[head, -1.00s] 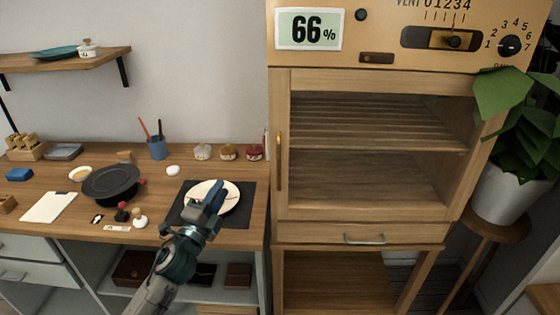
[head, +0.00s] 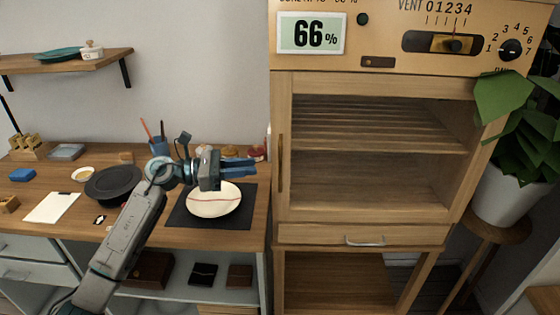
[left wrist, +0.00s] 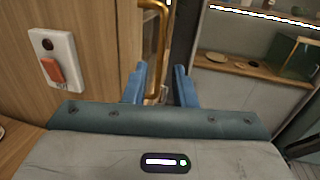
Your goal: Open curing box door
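The curing box (head: 375,230) is a tall wooden cabinet at the right of the head view. Its framed door (head: 459,160) looks closed, with slatted shelves showing behind it. A brass vertical handle (head: 281,162) is on the door's left edge. My left gripper (head: 252,168) is left of the handle, above the plate, its blue fingers pointing right. In the left wrist view the left gripper (left wrist: 158,86) is open and empty. The brass handle (left wrist: 161,30) appears beyond the fingertips, roughly in line with the gap. My right gripper is not in view.
A cracked plate (head: 213,204) lies on a dark mat (head: 240,216) under my left gripper. A dark pan (head: 112,183) and small jars (head: 230,151) are on the bench. A potted plant (head: 500,195) stands right of the box. A red switch (left wrist: 53,70) shows in the left wrist view.

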